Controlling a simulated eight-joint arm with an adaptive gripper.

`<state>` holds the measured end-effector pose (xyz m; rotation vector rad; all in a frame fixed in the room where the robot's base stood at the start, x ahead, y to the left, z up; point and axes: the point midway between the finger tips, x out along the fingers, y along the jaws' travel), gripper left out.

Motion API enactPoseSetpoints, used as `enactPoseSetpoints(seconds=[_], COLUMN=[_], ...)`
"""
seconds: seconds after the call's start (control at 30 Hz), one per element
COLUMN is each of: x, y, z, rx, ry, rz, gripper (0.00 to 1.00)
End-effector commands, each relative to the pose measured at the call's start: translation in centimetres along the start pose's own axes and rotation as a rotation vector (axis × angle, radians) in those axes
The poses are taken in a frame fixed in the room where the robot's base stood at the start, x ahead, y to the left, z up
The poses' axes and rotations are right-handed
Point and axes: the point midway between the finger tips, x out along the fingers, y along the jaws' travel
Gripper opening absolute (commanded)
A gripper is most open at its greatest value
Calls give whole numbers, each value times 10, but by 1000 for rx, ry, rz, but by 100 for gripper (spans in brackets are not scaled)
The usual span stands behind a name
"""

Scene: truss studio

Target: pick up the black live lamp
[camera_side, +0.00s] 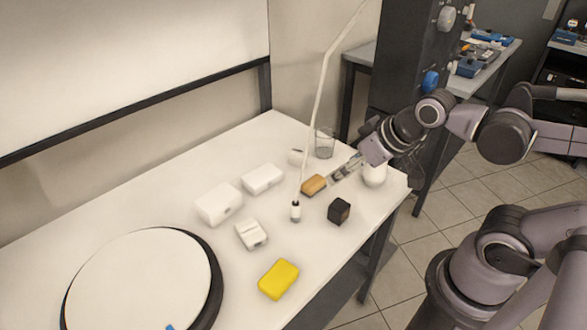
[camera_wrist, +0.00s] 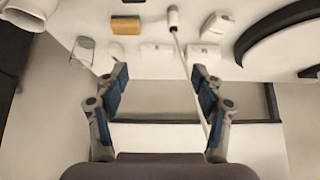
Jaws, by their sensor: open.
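A small black cube (camera_side: 339,211), which looks like the black live lamp, sits on the white table near its right front edge in the side view. In the wrist view only a dark sliver (camera_wrist: 133,2) shows at the top edge, probably the same cube. My gripper (camera_side: 338,176) is above the table, behind the cube and close to a tan block (camera_side: 313,185) in the side view. In the wrist view my gripper (camera_wrist: 160,86) has its fingers wide apart with nothing between them.
A white rounded object (camera_side: 374,174) and a glass (camera_side: 324,143) stand near my gripper. A thin white cord (camera_side: 316,105) rises from a small white piece. White boxes (camera_side: 218,203), a yellow sponge (camera_side: 278,279) and a round turntable (camera_side: 140,280) lie leftward.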

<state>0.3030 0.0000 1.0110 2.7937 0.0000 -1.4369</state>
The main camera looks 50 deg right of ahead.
Motion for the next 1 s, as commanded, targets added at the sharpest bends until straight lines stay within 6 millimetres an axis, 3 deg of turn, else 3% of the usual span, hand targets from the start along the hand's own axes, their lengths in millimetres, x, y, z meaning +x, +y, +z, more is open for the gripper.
enactPoseSetpoints(seconds=[0.27, 0.8, 1.0], x=[5, 65, 86], y=[4, 37, 47], z=[-2, -1, 6], rx=[110, 1130, 1404], ry=[-45, -402, -470], rz=[9, 283, 424], gripper=[68, 68, 68])
